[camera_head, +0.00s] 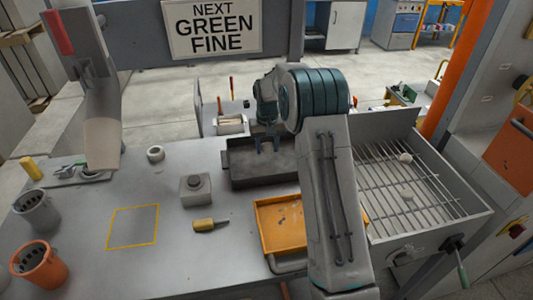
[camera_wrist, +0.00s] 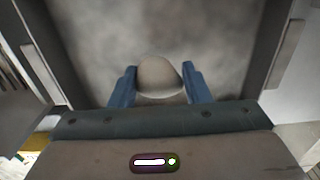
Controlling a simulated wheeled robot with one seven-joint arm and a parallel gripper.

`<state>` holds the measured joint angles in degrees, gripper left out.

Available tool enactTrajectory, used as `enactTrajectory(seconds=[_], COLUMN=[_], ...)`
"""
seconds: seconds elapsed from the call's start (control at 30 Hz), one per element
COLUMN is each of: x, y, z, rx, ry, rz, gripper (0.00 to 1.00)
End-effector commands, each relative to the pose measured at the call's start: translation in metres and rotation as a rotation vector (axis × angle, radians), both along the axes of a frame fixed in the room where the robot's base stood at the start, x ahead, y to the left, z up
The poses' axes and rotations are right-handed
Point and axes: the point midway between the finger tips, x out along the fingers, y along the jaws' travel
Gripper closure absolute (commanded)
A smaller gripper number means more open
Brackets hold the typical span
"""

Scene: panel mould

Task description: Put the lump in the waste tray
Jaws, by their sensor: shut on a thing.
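My gripper (camera_head: 267,147) is over the dark grey tray (camera_head: 237,179) in the middle of the bench. In the wrist view its two blue fingers (camera_wrist: 158,84) are shut on a rounded grey-beige lump (camera_wrist: 159,73). The mottled floor of the dark tray (camera_wrist: 95,30) lies beneath the lump, with tray walls on both sides. I cannot tell whether the lump touches that floor. In the head view the lump is not clearly visible. No label marks which tray is for waste; an orange tray (camera_head: 262,232) stands nearer, partly hidden by my arm.
Cups (camera_head: 38,268) stand at far left. The yellow-outlined square (camera_head: 133,227) is empty.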

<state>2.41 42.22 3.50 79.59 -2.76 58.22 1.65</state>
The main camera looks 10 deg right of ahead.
Motion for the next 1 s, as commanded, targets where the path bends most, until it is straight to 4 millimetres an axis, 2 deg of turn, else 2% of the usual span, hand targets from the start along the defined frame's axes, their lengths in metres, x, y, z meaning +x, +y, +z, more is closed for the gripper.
enactTrajectory(seconds=[0.2,0.3,0.67,0.7,0.77,1.0], x=[-0.001,0.000,0.000,0.000,0.000,0.000], y=[0.001,0.001,0.001,0.001,0.001,0.001], z=[-0.029,-0.038,-0.044,-0.043,-0.043,-0.043], rx=[0.000,-0.001,0.000,0.000,0.000,0.000], ry=[0.005,0.002,0.001,0.001,0.001,0.001], rz=[0.000,0.001,0.001,0.001,0.001,0.001], gripper=[0.82,0.82,0.82,0.51,0.35,0.35])
